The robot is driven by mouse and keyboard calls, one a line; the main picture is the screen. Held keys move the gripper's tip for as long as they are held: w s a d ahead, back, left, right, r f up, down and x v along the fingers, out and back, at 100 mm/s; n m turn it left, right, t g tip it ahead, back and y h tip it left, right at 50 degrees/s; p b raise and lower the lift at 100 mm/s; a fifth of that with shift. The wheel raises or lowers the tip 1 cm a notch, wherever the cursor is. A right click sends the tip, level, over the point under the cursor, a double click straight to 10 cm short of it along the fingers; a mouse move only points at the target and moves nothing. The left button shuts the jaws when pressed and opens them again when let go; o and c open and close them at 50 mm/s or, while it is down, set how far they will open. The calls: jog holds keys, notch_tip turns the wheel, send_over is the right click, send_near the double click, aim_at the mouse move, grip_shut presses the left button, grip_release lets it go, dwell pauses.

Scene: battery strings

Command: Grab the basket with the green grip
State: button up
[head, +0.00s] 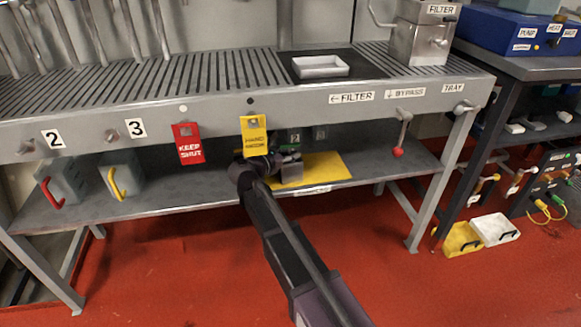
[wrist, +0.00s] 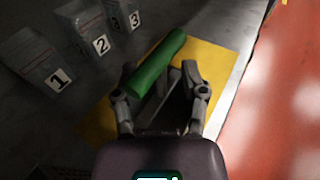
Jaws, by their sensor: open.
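The green grip (wrist: 157,64) is a thick green bar in the wrist view, lying slantwise just ahead of my open fingers. Grey parts, seemingly its basket (wrist: 174,88), show below it between the fingers; most of the basket is hidden. My gripper (wrist: 160,90) is open, with a finger on each side of the grey parts. I cannot tell whether the fingers touch them. In the head view my gripper (head: 264,163) is under the bench top.
Baskets with a red grip (head: 48,190) and a yellow grip (head: 117,183) stand left on the lower shelf (head: 180,196). Yellow (head: 254,136) and red (head: 188,143) tags hang from the bench edge above. Numbered containers (wrist: 43,68) stand behind the mat.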

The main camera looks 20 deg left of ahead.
dwell(0.3)
grip_shut()
jog(key=shift+r, duration=0.15)
jog(key=shift+r+p, duration=0.65)
jog(key=shift+p, duration=0.15)
jog(key=s+d, duration=0.9)
jog(key=s, duration=0.6)
jog(key=shift+s+d, duration=0.2)
